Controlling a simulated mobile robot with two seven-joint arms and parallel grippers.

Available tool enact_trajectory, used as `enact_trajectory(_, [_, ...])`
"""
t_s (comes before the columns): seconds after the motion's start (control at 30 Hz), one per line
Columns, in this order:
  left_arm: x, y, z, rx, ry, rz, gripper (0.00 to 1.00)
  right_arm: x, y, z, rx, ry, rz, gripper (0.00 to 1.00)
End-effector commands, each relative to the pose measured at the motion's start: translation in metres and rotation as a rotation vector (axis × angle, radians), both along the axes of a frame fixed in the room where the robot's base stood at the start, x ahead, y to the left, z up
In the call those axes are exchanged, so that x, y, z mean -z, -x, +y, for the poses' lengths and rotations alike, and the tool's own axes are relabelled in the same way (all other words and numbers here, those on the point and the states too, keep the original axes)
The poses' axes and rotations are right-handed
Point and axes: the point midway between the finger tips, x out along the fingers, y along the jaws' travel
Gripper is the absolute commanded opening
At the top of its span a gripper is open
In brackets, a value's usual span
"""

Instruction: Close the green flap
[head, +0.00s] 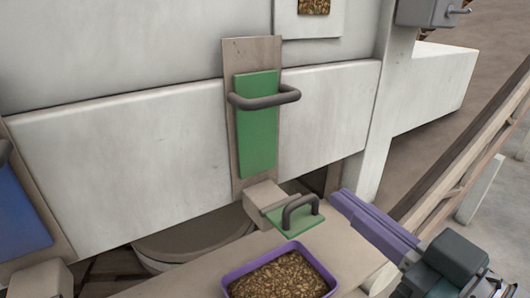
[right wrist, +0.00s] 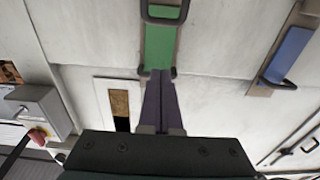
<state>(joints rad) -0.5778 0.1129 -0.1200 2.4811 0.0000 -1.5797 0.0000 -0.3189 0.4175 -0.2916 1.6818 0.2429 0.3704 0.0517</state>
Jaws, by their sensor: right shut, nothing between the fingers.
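A small green flap (head: 283,222) with a dark handle (head: 300,207) sticks out, roughly level, from a beige spout at the foot of a tall green panel (head: 257,135). The tall panel has its own dark handle (head: 264,98) near its top. My right gripper (head: 337,197) is shut and empty, its purple fingers just right of the flap and apart from its handle. My left gripper is not in view.
A purple tray of brown pellets (head: 242,290) stands on a beige bench below the flap. A blue panel (head: 20,215) is at the left. A white post (head: 376,130) and a sloping rail (head: 470,155) stand at the right. A grey box (head: 428,12) is at upper right.

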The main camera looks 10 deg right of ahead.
Motion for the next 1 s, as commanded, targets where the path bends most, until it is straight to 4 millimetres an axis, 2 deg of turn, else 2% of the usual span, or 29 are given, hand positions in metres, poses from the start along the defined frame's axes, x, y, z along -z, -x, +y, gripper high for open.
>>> enact_trajectory(0.37, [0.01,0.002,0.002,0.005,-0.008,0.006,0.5,-0.004,-0.076,0.028,-0.001,-0.002,-0.006,0.0])
enact_trajectory(0.43, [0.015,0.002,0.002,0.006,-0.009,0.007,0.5,0.01,-0.074,0.027,0.0,0.002,0.005,0.0])
enact_trajectory(0.6, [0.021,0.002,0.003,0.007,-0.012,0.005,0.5,0.029,-0.067,0.024,-0.001,-0.001,0.001,0.0])
enact_trajectory(1.0, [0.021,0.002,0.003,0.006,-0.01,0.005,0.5,0.034,-0.065,0.023,-0.001,-0.001,-0.001,0.0])
